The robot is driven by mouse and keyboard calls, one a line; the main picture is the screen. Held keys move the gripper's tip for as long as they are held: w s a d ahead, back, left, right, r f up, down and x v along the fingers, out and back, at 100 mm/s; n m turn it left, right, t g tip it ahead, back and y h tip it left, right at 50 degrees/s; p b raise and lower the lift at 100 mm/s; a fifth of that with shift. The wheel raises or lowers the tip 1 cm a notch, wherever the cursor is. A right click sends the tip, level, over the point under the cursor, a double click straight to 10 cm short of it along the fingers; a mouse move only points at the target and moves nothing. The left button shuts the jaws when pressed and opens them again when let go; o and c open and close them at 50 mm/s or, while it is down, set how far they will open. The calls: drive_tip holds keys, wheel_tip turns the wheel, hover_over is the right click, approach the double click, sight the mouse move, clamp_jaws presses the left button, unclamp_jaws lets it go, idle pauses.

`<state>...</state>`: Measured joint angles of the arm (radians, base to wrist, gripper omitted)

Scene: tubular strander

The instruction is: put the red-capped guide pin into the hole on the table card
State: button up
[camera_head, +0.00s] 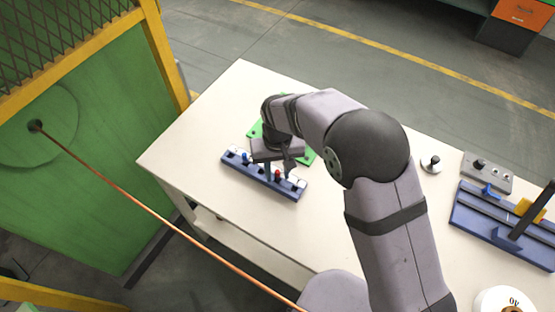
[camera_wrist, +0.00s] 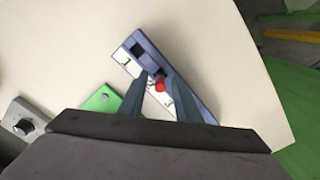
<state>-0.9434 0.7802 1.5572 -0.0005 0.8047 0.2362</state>
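The red-capped guide pin (camera_head: 277,175) stands in a blue rack (camera_head: 232,163) with white labels on the pale table. In the wrist view its red cap (camera_wrist: 160,86) shows between my gripper's two fingers, nearer the right one. My gripper (camera_head: 279,168) is low over the rack, with its fingers apart; in the wrist view (camera_wrist: 154,74) a gap shows around the cap. A green card (camera_head: 309,156) lies behind the rack, partly hidden by my gripper.
Right of my arm are a small round knob piece (camera_head: 431,163), a grey control box (camera_head: 490,172) and a blue fixture (camera_head: 480,222). A copper-coloured strand (camera_head: 150,205) runs past the table's front. The table's left end is clear.

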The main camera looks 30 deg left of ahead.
sight(277, 171)
wheel_tip(277, 171, up, 12)
drive_tip(key=b, duration=0.2)
drive_tip(key=shift+b, duration=0.35)
drive_tip(key=w+d+f+m, duration=0.1)
drive_tip(key=w+d+m, duration=0.1)
drive_tip(key=d, duration=0.9)
drive_tip(key=w+d+m, duration=0.2)
drive_tip(key=d, duration=0.9)
drive_tip(key=s+d+f+m, duration=0.2)
drive_tip(key=s+d, duration=0.3)
drive_tip(key=d, duration=0.3)
drive_tip(key=s+d+f+m, duration=0.2)
drive_tip(key=s+d, duration=0.3)
drive_tip(key=d, duration=0.3)
drive_tip(key=shift+d+f, duration=0.3)
drive_tip(key=shift+d, duration=0.05)
